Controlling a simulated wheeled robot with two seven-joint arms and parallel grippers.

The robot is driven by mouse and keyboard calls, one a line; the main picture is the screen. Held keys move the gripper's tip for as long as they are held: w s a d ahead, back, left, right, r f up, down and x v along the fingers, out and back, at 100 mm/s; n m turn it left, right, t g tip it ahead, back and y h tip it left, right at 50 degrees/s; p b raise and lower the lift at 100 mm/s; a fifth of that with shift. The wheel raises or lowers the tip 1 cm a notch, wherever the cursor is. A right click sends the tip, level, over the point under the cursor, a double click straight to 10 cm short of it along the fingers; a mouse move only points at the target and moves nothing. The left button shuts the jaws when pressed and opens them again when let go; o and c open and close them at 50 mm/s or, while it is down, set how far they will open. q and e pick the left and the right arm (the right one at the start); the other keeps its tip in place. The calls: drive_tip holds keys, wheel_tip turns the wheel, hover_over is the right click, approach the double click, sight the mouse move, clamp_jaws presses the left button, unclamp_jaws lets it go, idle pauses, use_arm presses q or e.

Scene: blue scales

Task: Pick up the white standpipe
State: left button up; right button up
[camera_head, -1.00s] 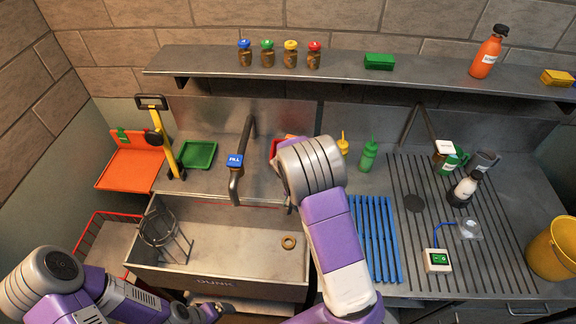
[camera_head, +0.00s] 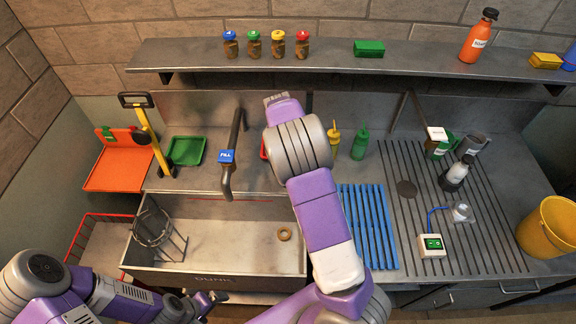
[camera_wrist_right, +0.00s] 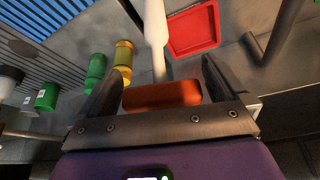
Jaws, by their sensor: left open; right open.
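A white standpipe (camera_wrist_right: 156,28) shows as a pale upright tube at the top centre of the right wrist view. It lies in line with the gap between the fingers of my right gripper (camera_wrist_right: 163,70), which is open. I cannot tell whether the tube is between the fingertips or beyond them. An orange-brown block (camera_wrist_right: 162,96) shows between the fingers, nearer the palm. In the head view my right arm hides the standpipe and the right fingers. My left gripper (camera_head: 208,299) is open and empty at the front edge of the sink.
A red tray (camera_wrist_right: 193,30) is beside the standpipe. Yellow (camera_head: 333,139) and green (camera_head: 360,145) bottles stand right of my right arm. The tap (camera_head: 231,165) stands to its left, over the sink (camera_head: 215,282). A shelf (camera_head: 340,73) with jars runs above.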

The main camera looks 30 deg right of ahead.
drive_tip(key=shift+x, duration=1.05)
drive_tip(key=c, duration=1.6)
